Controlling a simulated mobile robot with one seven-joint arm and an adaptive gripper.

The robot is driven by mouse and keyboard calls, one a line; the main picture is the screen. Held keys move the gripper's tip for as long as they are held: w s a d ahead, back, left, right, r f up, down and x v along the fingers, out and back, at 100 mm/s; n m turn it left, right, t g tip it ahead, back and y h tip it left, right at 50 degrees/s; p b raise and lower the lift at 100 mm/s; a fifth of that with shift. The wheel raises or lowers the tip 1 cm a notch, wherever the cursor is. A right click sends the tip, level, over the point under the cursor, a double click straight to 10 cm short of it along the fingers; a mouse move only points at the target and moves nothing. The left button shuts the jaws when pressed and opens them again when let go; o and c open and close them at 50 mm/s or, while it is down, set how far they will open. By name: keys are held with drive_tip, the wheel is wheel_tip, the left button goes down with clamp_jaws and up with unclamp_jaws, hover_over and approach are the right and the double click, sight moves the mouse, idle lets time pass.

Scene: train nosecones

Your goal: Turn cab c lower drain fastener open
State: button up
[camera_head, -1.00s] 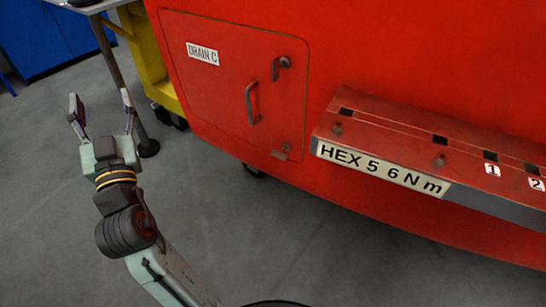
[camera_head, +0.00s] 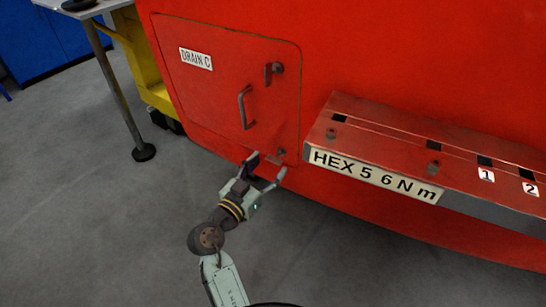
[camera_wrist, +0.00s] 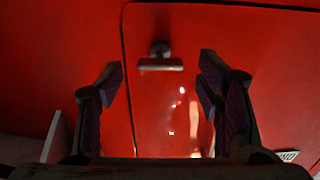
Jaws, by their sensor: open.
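The red DRAIN C door (camera_head: 205,95) is shut in the red cab side. Its lower fastener (camera_head: 279,154) is a small grey lever near the door's bottom right corner. In the wrist view the lower fastener (camera_wrist: 160,64) shows as a round stem with a crossbar, above centre and between the finger lines. My gripper (camera_head: 267,167) is open and empty, just below and in front of this fastener. In the wrist view the fingers (camera_wrist: 160,88) stand apart on either side. No contact with the fastener is visible.
The upper fastener (camera_head: 274,70) and a grab handle (camera_head: 244,107) sit higher on the door. A red ledge (camera_head: 385,135) labelled HEX 5 6 Nm juts out at right. A table leg (camera_head: 115,90) stands at left. The grey floor at lower left is clear.

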sight(272, 162)
drive_tip(key=shift+p+x, duration=0.3)
drive_tip(key=shift+x, duration=1.35)
